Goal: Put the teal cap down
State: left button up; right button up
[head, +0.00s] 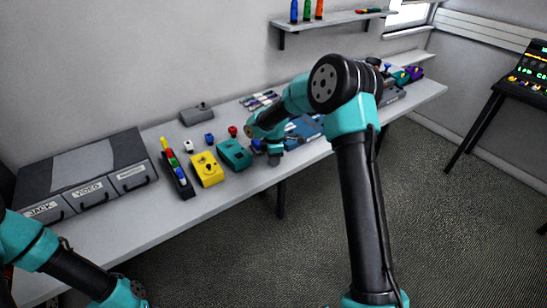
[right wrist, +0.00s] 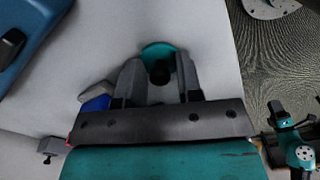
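The teal cap (right wrist: 153,49), a round teal piece with a dark centre, shows in the right wrist view at my right gripper (right wrist: 159,68). The two grey fingers flank it, one on each side, and appear closed on it. Part of its edge is hidden behind the fingers. In the head view my right gripper (head: 273,153) points down over the table beside a teal box (head: 234,154); the cap cannot be made out there. My left arm shows at the lower left, but its gripper is outside the picture.
A yellow box (head: 206,168) and a dark strip of coloured pieces (head: 175,172) stand left of the teal box. Grey drawers (head: 95,183) fill the table's left end.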

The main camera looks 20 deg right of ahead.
jog(key=shift+o, duration=0.7)
jog(key=shift+r, duration=0.15)
notch_tip(320, 180, up, 12)
dwell(0.6)
